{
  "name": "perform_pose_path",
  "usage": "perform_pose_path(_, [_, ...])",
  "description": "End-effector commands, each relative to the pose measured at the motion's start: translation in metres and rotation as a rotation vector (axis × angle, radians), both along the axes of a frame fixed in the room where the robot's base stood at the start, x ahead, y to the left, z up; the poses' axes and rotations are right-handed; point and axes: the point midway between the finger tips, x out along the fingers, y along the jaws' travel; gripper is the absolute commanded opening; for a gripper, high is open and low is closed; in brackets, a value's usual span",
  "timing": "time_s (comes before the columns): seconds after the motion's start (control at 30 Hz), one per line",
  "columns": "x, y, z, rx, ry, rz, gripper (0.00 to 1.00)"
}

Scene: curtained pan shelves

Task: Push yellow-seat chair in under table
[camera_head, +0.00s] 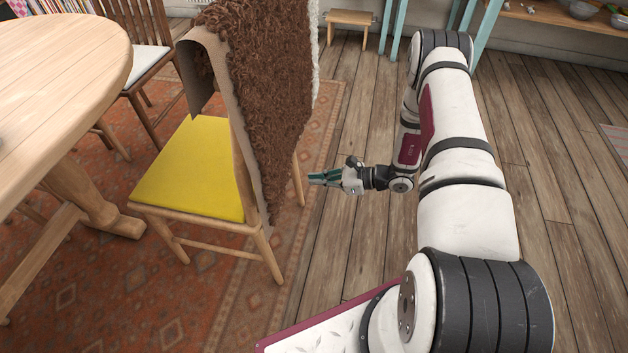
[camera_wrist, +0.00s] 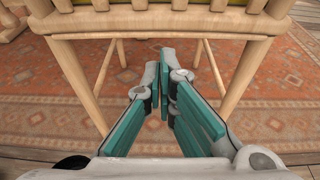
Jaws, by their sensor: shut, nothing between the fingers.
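The yellow-seat chair (camera_head: 195,170) stands on the rug in the left half of the head view. Its backrest faces right, and a brown shaggy throw (camera_head: 268,90) hangs over it. The round wooden table (camera_head: 60,70) is at the far left, with a gap between its edge and the chair seat. My gripper (camera_head: 312,179) is shut and empty, just right of the chair's back, low beside its rear legs. In the wrist view the chair's rear frame (camera_wrist: 158,24) and legs are ahead, and my shut fingers (camera_wrist: 164,75) point between the legs. Contact cannot be told.
Another chair with a white seat (camera_head: 143,62) stands behind, at the table. A table leg (camera_head: 100,205) reaches toward the yellow-seat chair's front. A patterned rug (camera_head: 225,285) lies under the chair. A small stool (camera_head: 350,20) is at the back. Wooden floor (camera_head: 345,110) is clear behind the chair.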

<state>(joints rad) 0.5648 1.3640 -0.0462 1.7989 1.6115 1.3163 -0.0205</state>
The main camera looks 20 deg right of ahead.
Motion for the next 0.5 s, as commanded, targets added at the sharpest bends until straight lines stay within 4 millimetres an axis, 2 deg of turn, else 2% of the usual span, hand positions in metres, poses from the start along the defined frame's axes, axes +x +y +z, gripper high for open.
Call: perform_pose_path(0.5, [0.026, 0.04, 0.001, 0.0, -0.001, 0.004, 0.0])
